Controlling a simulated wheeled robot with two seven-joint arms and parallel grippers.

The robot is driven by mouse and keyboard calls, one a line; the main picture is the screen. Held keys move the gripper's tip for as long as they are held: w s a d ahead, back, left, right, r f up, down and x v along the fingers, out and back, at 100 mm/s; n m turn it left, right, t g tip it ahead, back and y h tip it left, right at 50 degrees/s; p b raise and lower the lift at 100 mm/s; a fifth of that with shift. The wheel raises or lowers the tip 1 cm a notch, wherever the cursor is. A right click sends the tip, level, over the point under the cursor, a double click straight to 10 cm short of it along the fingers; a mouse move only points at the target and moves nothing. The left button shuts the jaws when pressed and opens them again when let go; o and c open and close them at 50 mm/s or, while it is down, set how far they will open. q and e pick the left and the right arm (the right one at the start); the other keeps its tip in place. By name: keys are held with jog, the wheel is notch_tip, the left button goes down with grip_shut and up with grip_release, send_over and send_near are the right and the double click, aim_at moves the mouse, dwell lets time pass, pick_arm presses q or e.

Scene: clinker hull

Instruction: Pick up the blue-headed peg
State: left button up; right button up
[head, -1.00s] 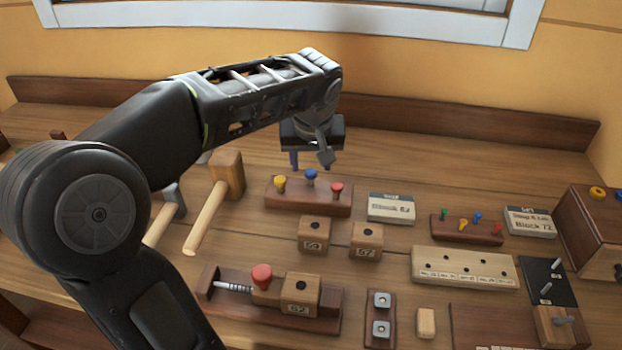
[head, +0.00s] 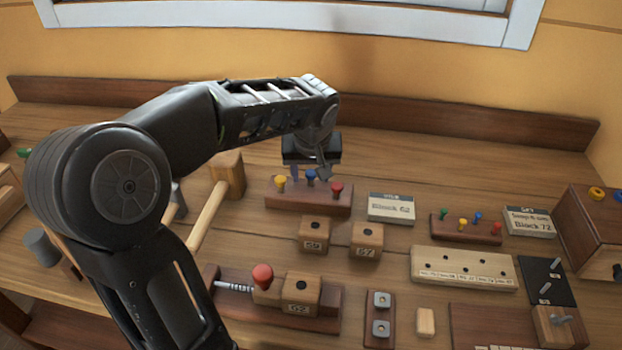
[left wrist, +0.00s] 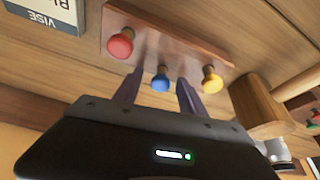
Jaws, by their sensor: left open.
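The blue-headed peg (head: 311,175) stands upright in a dark wooden rack (head: 308,202), between a yellow-headed peg (head: 280,182) and a red-headed peg (head: 337,188). My left gripper (head: 310,178) is open just above and behind the rack, with its fingers pointing down. In the left wrist view the blue head (left wrist: 160,80) lies between the two finger tips (left wrist: 158,82), with a gap on each side. The red peg (left wrist: 121,43) and yellow peg (left wrist: 211,80) are outside the fingers. My right gripper is not in view.
A second small rack (head: 466,230) with several coloured pegs stands to the right. Label card 62 (head: 391,208) is right of the near rack. Blocks 59 (head: 314,235) and 57 (head: 366,241) sit in front. A mallet (head: 226,180) lies to the left.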

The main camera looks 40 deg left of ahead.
pick_arm(q)
jog(key=shift+c, duration=0.2)
grip_shut()
dwell(0.4)
